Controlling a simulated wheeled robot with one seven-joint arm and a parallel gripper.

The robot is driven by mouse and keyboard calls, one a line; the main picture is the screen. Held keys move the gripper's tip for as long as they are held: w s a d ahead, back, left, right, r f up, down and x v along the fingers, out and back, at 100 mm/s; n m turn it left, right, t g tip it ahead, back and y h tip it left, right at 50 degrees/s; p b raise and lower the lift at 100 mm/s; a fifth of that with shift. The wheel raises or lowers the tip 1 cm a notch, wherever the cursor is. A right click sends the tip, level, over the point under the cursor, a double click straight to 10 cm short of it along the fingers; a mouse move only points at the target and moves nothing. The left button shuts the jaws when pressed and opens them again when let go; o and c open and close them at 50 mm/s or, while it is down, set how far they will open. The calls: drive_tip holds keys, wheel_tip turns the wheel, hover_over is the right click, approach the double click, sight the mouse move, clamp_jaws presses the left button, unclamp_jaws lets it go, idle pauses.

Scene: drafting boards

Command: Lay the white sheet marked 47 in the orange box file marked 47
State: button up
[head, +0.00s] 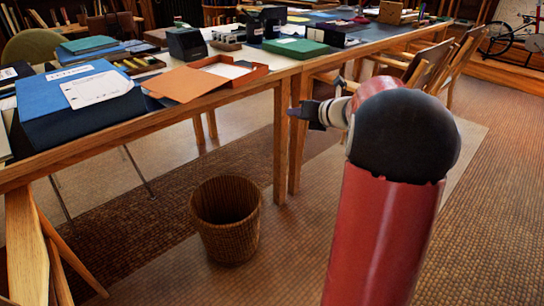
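A white sheet (97,89) with small print lies on top of a closed blue box (55,124) at the left end of the table. Its marking is too small to read. An orange box file (253,77) lies open on the table to the right of it, its lid (185,84) folded out to the left. Something white lies inside it. I cannot read a number on the file. My gripper (297,112) is off the table's near edge, right of and lower in the picture than the orange file. It is small and dark, and nothing shows in it.
The wooden table (165,98) runs from lower left to upper right. A pencil tray (138,65), a dark device (187,43), a green box (295,47) and other files stand on it. Wooden chairs (430,65) stand at the right. A wicker basket (226,225) stands on the floor.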

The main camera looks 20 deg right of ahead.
drive_tip(key=a+f+n+g+y+p, duration=0.2)
drive_tip(key=a+f+n+y, duration=0.2)
drive_tip(key=a+f, duration=0.5)
wheel_tip(320, 180, down, 3)
drive_tip(key=shift+s+a+f+y+p, duration=0.2)
drive_tip(key=shift+y+p, duration=0.2)
drive_tip(key=shift+y, duration=0.1)
drive_tip(key=s+a+r+n+g+h, duration=0.1)
drive_tip(key=s+a+r+n+g, duration=0.25)
drive_tip(key=s+a+n, duration=0.45)
drive_tip(key=s+a+r+n+g, duration=0.3)
drive_tip(key=s+a+r+n, duration=0.2)
drive_tip(key=s+a+n, duration=0.3)
drive_tip(key=s+d+r+n+h, duration=0.2)
drive_tip(key=s+n+h, duration=0.5)
drive_tip(key=s+n, duration=0.9)
drive_tip(key=shift+s+d+n+t, duration=0.25)
drive_tip(key=shift+d+n+t, duration=0.35)
drive_tip(key=shift+n, duration=0.6)
